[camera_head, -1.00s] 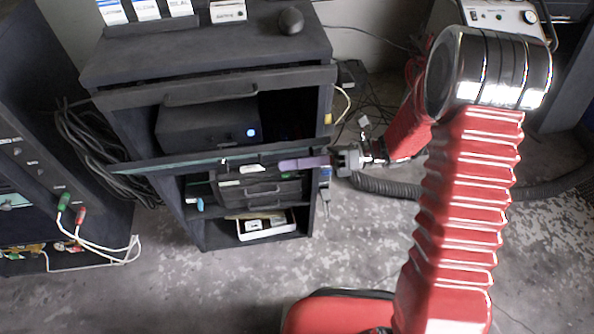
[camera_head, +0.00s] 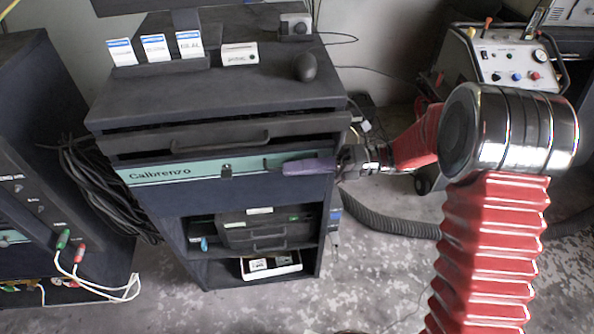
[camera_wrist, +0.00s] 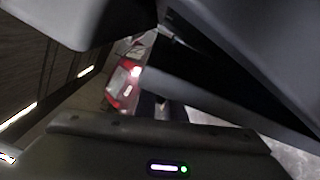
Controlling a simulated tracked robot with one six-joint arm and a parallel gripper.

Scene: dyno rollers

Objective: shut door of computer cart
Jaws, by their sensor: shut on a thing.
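The computer cart (camera_head: 225,92) is a dark grey cabinet left of centre in the head view. Its door (camera_head: 205,192) is a dark panel with a teal "Calibrenzo" stripe along the top. The wrist view is dark and the handle is not clear there.
A drawer (camera_head: 220,140) with a bar handle sits above the door. Open shelves (camera_head: 262,233) below hold dark boxes and a white tray. Cables hang left of the cart. A black hose (camera_head: 385,222) lies on the floor at right, near a grey control box (camera_head: 510,60).

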